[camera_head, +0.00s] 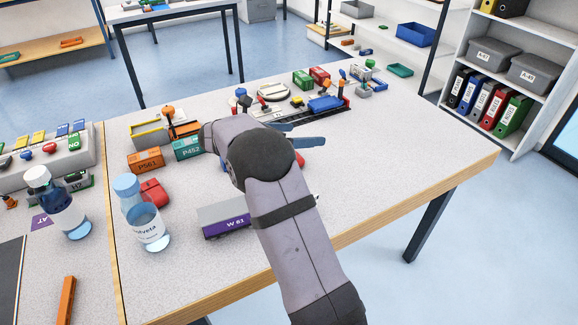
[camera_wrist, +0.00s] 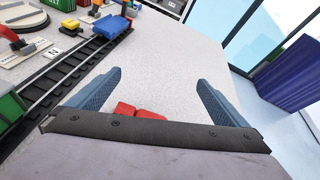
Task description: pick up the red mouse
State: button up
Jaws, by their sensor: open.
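My gripper (camera_head: 309,132) is open, its two blue fingers spread over the right part of the table. In the wrist view the open fingers (camera_wrist: 159,77) have bare tabletop between their tips. A red object (camera_wrist: 138,111) with a seam like mouse buttons, which looks like the red mouse, shows between the fingers close to the palm; the palm edge hides most of it. In the head view only a small red piece (camera_head: 300,160) of it shows beside my wrist. Another red rounded object (camera_head: 154,192) lies at the left, partly behind the clear bottle.
A clear bottle (camera_head: 146,226) and a purple-grey wagon marked W 81 (camera_head: 226,219) stand near the front. Orange (camera_head: 146,161) and teal (camera_head: 187,149) containers are left of my wrist. Rail track (camera_wrist: 75,65) with a blue wagon (camera_wrist: 110,26) runs behind. The table's right part is clear.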

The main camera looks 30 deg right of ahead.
jog(key=a+f+m, duration=0.1)
jog(key=a, duration=0.2)
jog(key=a+f+m, duration=0.1)
jog(key=a, duration=0.3)
jog(key=a+f+m+b, duration=0.1)
jog(key=a, duration=0.2)
jog(key=shift+s+a, duration=0.2)
jog(key=shift+a, duration=0.1)
jog(key=shift+f+p+x, duration=0.2)
jog(key=shift+p+x, duration=0.05)
jog(key=shift+x, duration=1.65)
jog(key=shift+f+p+x, duration=0.15)
jog(key=shift+p+x, duration=0.05)
jog(key=shift+x, duration=1.7)
jog(key=shift+a, duration=0.15)
jog(key=c, duration=1.1)
